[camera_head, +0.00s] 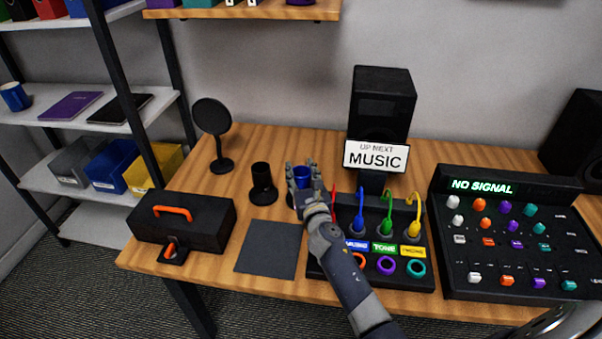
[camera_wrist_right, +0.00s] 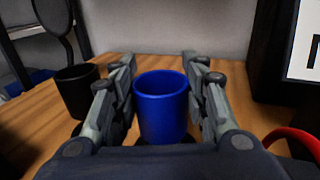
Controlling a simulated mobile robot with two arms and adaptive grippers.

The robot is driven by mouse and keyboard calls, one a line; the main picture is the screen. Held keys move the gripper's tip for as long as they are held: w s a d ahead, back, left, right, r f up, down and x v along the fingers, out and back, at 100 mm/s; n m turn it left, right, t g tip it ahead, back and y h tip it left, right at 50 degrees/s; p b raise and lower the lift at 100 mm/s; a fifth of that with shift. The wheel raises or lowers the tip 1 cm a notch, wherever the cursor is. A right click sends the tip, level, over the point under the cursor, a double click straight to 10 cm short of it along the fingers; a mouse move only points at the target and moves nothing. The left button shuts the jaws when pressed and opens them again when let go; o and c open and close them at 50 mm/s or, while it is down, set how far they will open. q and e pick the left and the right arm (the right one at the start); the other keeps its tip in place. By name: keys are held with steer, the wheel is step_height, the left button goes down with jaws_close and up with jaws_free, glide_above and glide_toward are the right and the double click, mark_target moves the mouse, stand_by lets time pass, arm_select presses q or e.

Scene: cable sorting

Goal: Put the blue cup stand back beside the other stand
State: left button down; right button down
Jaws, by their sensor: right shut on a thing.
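The blue cup stand (camera_head: 302,177) is a small blue cup near the middle of the table. My right gripper (camera_head: 302,168) is around it, its fingers shut on the two sides; the cup is upright in the right wrist view (camera_wrist_right: 161,105). A dark part shows just under it, mostly hidden by my gripper. The other stand (camera_head: 262,183), a black cup on a round black base, stands a little to its left, with a small gap between them. It also shows in the right wrist view (camera_wrist_right: 74,92). I cannot tell whether the blue stand touches the table. My left gripper is not in view.
A dark square mat (camera_head: 268,250) lies in front of the stands. A black toolbox (camera_head: 185,228) is at left, a round black disc on a stand (camera_head: 213,125) behind. A cable panel (camera_head: 375,272), speaker (camera_head: 383,100) and mixer (camera_head: 515,240) fill the right side.

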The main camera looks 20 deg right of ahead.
steer(key=c, duration=0.9)
jaws_free()
steer(key=shift+c, duration=0.2)
steer(key=shift+r+p, duration=0.15)
steer(key=shift+p, duration=0.15)
steer(key=s+a, duration=0.2)
steer(key=s, duration=0.9)
steer(key=shift+s+a, duration=0.2)
steer(key=shift+s, duration=0.2)
